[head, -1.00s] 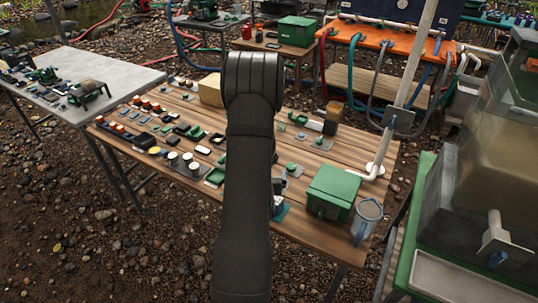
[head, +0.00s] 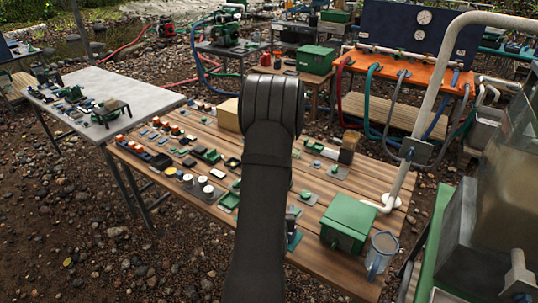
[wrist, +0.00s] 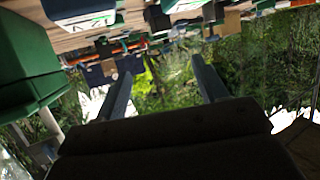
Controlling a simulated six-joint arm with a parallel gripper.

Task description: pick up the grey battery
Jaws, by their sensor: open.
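I cannot single out the grey battery. Many small dark, grey and coloured parts (head: 187,161) lie on the wooden table (head: 325,250), and the arm covers part of it. In the wrist view my gripper (wrist: 163,66) has its two grey fingers wide apart with nothing between them. The table appears at the top of that view, upside down, and the fingers point past its edge toward greenery. In the head view the gripper is hidden behind my arm.
A green box (head: 349,222) and a clear jug (head: 380,255) stand at the table's right end, near a white upright pipe (head: 403,185). A tan block (head: 229,115) is at the back. A grey table (head: 130,95) stands to the left.

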